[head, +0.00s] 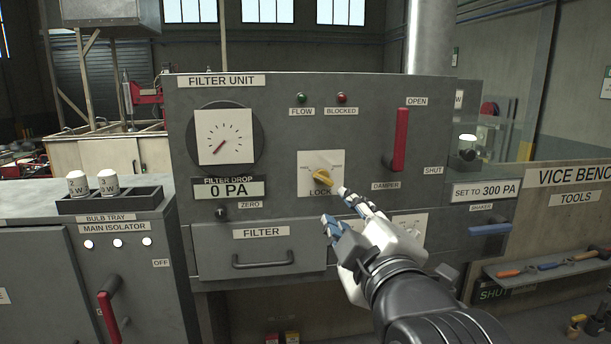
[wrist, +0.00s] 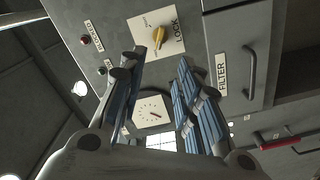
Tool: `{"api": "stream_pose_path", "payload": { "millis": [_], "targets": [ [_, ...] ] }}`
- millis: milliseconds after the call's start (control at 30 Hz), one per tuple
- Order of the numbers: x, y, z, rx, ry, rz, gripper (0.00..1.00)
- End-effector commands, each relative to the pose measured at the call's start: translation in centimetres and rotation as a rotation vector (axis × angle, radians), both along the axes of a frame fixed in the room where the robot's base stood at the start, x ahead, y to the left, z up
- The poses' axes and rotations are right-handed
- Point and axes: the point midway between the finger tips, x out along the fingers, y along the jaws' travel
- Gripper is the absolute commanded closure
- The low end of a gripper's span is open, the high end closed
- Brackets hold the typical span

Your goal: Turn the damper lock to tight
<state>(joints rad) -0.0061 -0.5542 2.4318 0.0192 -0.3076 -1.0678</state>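The damper lock is a yellow knob (head: 321,177) on a white square plate (head: 309,160) marked LOCK, in the middle of the filter unit's grey panel. The plate's small position words are too small to read in the head view. The knob also shows near the top of the wrist view (wrist: 159,36), beyond my fingers. The red damper handle (head: 401,140) is up, near the OPEN label. My gripper (head: 335,208) is open and empty, just below and right of the knob, apart from it. Its blue-padded fingers (wrist: 160,95) spread wide in the wrist view.
A round gauge (head: 225,137) and a 0 PA display (head: 229,188) sit left of the lock. A filter drawer (head: 262,250) with a bar handle is below. A second white plate (head: 408,228) is partly hidden behind my gripper. A blue shaker handle (head: 490,229) is at right.

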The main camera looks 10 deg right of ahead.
Motion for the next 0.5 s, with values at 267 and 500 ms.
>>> {"api": "stream_pose_path", "payload": {
  "millis": [267,500],
  "targets": [
    [5.2,0.0,0.0,0.001,0.005,-0.001,0.69],
    [10.0,0.0,0.0,0.002,0.004,0.000,0.69]
  ]
}}
